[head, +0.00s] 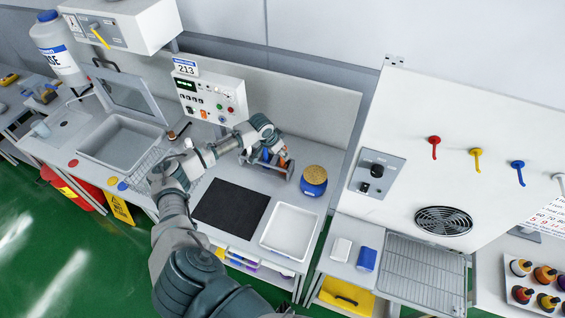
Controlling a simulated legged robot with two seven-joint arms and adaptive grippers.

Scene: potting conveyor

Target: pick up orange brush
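My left gripper (280,152) reaches over a grey caddy (269,170) on the bench, below the control panel. Small orange and blue items show in the caddy, close to the fingers. One orange piece (283,163) may be the orange brush, but it is small and partly hidden by the gripper. I cannot tell whether the fingers touch it or whether they are open or shut. My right gripper is not in view.
A blue jar with a yellow-brown top (314,181) stands close to the right of the caddy. A black mat (231,208) and a white tray (289,232) lie in front. A sink (121,141) is at left. The control panel (210,98) rises behind.

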